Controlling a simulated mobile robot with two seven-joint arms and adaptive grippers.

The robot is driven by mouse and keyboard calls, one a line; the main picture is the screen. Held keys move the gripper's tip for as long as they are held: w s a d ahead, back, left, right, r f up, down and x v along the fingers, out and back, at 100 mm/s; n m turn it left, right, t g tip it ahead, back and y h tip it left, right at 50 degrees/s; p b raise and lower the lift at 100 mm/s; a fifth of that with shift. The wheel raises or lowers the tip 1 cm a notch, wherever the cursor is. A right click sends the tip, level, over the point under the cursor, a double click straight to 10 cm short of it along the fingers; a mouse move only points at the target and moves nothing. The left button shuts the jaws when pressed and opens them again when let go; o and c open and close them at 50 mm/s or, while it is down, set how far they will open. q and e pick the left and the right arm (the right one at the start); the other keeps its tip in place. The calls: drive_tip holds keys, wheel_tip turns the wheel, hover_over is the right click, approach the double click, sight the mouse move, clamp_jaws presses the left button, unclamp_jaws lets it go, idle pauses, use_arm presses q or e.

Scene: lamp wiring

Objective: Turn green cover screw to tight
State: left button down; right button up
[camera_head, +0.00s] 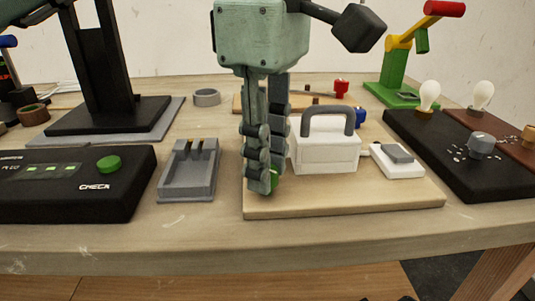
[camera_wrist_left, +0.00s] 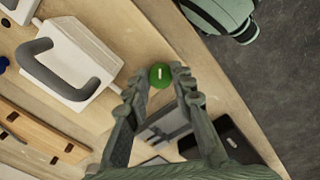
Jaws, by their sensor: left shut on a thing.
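The green cover screw (camera_wrist_left: 160,76) is a round green knob with a pale slot mark in the left wrist view, between my left fingertips. In the head view only a bit of its green edge (camera_head: 274,179) shows, behind the fingers. My left gripper (camera_head: 264,183) points down at the left end of the light wooden board (camera_head: 345,205) and is shut on the screw; it also shows in the left wrist view (camera_wrist_left: 157,85). The white box with a grey handle (camera_head: 327,158) stands on the board just right of the fingers.
A grey holder (camera_head: 188,175) stands left of the board, and a black check box (camera_head: 75,195) with a green button is farther left. A white switch (camera_head: 397,160) sits at the board's right. The table's front strip is clear.

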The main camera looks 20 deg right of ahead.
use_arm(q)
drive_tip(key=c, duration=1.3)
unclamp_jaws()
wheel_tip(320, 180, up, 12)
